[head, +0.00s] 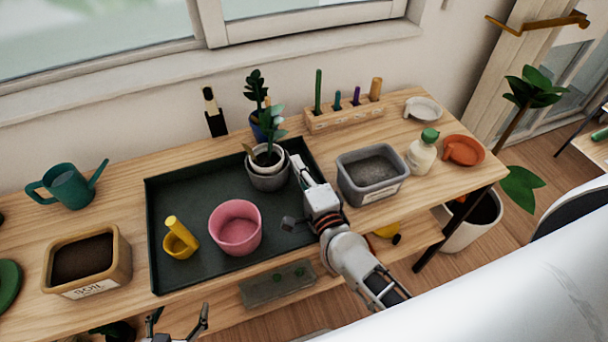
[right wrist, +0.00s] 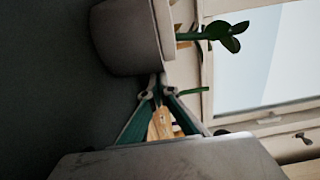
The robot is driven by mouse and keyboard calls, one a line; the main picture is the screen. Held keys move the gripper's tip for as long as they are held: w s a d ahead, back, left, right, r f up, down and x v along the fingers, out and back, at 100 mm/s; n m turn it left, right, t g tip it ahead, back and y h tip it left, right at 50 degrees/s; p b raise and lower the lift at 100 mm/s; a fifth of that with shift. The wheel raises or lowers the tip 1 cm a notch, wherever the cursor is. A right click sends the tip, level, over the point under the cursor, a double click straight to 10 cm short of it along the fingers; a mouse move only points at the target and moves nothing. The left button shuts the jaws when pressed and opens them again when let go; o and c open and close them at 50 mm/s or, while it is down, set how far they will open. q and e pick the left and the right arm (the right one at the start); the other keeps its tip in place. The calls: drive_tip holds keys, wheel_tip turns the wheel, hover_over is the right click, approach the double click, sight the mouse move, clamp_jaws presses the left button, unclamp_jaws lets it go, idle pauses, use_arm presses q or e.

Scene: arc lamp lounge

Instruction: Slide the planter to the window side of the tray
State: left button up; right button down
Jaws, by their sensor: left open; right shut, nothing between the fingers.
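The planter, a grey pot with a white inner pot and a leafy plant (head: 268,180), stands upright near the back right of the dark tray (head: 170,270). The window (head: 90,40) is behind the table. My right gripper (head: 298,166) is shut and empty, its fingertips beside the pot's right side in the head view. In the right wrist view the fingertips (right wrist: 158,88) are close against the pot (right wrist: 128,40); I cannot tell whether they touch. My left gripper (head: 178,317) is open and empty at the bottom edge, in front of the table.
In the tray, a pink pot (head: 236,232) and a yellow cup with a handle (head: 180,245) stand in front of the planter. A blue pot (head: 257,131) is behind it. A grey tub (head: 366,184) stands right of the tray. The tray's back left is clear.

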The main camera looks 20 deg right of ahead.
sight(281, 168)
drive_tip(key=shift+w, duration=0.75)
drive_tip(key=a, duration=0.4)
drive_tip(key=shift+w+a, duration=0.1)
drive_tip(key=shift+w, duration=0.25)
use_arm(q)
drive_tip(key=shift+r, duration=0.25)
drive_tip(key=shift+p, duration=0.3)
use_arm(e)
drive_tip(key=shift+s, duration=0.15)
